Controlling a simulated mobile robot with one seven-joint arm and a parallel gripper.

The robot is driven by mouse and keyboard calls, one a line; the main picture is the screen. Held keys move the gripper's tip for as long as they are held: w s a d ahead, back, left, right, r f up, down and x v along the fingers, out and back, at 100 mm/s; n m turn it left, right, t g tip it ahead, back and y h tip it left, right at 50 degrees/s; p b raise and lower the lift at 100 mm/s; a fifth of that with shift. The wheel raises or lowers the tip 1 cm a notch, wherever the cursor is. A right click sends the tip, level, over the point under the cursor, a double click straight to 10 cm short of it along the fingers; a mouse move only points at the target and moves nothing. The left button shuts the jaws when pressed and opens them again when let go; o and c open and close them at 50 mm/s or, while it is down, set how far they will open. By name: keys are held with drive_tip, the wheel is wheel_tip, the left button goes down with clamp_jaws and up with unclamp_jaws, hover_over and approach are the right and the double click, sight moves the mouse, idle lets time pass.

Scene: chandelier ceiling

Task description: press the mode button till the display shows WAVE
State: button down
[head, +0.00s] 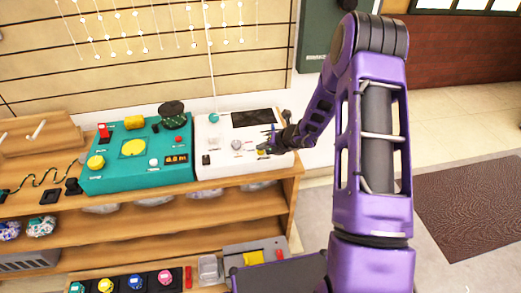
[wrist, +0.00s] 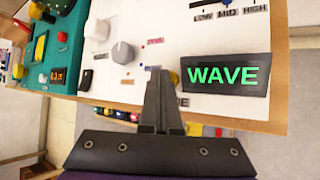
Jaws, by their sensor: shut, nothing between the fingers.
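The white control panel (head: 215,165) sits on the wooden shelf top; it fills much of the wrist view (wrist: 200,25). In the wrist view its dark display (wrist: 225,75) shows WAVE in green letters. My gripper (wrist: 160,75) is shut and empty, its fingertips over the panel just left of the display. A label partly covered by the fingers ends in "DE" (wrist: 183,101). The mode button is not visible; the fingers may hide it, and I cannot tell whether they touch it. In the head view my gripper (head: 266,149) is over the panel's right part.
A grey knob (wrist: 122,52) and a dark switch (wrist: 86,79) are left of my fingers. LOW, MID and HIGH labels (wrist: 229,13) are above the display. A teal control box (head: 135,175) stands left of the panel. Open floor (head: 450,105) lies to the right.

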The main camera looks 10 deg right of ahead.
drive_tip(key=shift+r+p, duration=0.5)
drive_tip(key=shift+r, duration=0.3)
drive_tip(key=shift+r, duration=0.1)
wheel_tip(320, 180, up, 5)
drive_tip(key=p, duration=0.4)
idle(0.5)
